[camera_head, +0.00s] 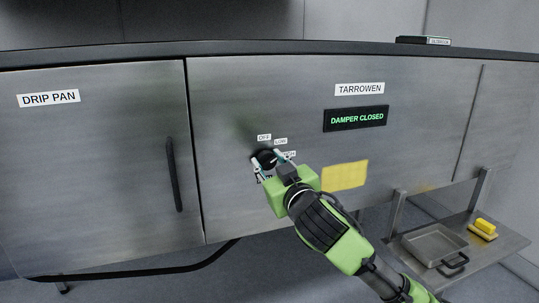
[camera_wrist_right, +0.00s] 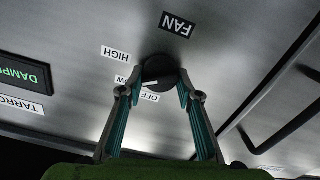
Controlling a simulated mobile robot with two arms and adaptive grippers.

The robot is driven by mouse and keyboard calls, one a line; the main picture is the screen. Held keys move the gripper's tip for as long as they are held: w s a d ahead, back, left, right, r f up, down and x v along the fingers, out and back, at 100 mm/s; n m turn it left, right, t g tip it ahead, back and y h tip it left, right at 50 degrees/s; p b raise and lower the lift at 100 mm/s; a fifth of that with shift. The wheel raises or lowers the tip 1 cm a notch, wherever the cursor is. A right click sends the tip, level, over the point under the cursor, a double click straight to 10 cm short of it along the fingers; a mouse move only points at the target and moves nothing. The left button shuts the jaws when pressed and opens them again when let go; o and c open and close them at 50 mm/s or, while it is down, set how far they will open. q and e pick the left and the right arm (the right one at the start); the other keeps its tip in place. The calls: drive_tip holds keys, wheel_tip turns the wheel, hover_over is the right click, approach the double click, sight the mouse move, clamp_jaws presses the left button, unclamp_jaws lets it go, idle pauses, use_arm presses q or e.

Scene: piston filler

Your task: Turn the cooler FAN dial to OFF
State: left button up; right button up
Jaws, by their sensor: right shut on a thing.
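The FAN dial (camera_head: 266,158) is a round black knob on the steel cooler front (camera_head: 225,100). Around it in the head view are the labels OFF (camera_head: 264,137), LOW (camera_head: 280,141) and a partly covered HIGH (camera_head: 290,154). My right gripper (camera_head: 267,161) is shut on the dial, one finger on each side. The wrist view shows the dial (camera_wrist_right: 160,70) upside down between the fingertips (camera_wrist_right: 158,88), with the FAN label (camera_wrist_right: 178,24) clear. A pale mark on the dial points roughly toward LOW; its exact setting is hard to tell. My left gripper is out of view.
A lit display (camera_head: 355,118) reads DAMPER CLOSED under the TARROWEN label (camera_head: 359,89). A yellow patch (camera_head: 345,175) is right of my gripper. A door handle (camera_head: 174,175) stands out at left. A low shelf (camera_head: 505,243) holds a metal pan and a yellow block (camera_head: 485,226).

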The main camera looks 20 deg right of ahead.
drive_tip(key=n+p, duration=0.4)
drive_tip(key=n, duration=0.2)
drive_tip(key=shift+a+r+n, duration=0.1)
drive_tip(key=shift+n, duration=0.2)
drive_tip(key=n+p, duration=0.2)
drive_tip(key=n, duration=0.1)
drive_tip(key=shift+p, duration=0.3)
drive_tip(key=shift+f+n+p, duration=0.25)
drive_tip(key=shift+n+p, duration=0.35)
drive_tip(key=shift+n, duration=0.5)
drive_tip(key=o, duration=1.1)
drive_tip(key=s, duration=1.2)
drive_tip(key=shift+f, duration=0.1)
